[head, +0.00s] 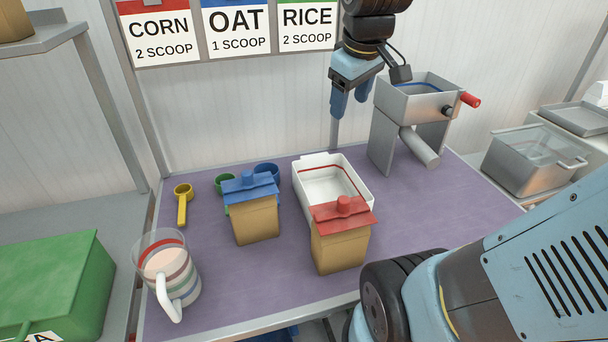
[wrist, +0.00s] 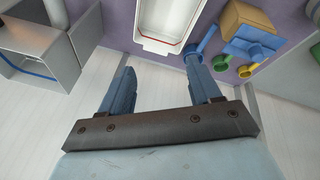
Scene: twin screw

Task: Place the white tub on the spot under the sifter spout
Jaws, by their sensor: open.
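The white tub (head: 324,180) stands upright on the purple mat, behind the red-lidded box, which hides part of its front. It looks empty and has a red line inside. In the wrist view the tub (wrist: 166,42) shows at the top, beyond my fingertips. The grey sifter (head: 417,104) stands to its right, with a tube spout (head: 420,147) slanting down toward the front right. I cannot make out a marked spot below the spout. My gripper (head: 350,108) is open and empty, pointing down, above and behind the tub; it also shows in the wrist view (wrist: 160,65).
A red-lidded box (head: 340,245) stands against the tub's front side. A blue-lidded box (head: 255,220), scoops (head: 183,205) and a striped jug (head: 165,275) are left. A clear-lidded steel container (head: 535,160) is far right. The mat right of the tub is clear.

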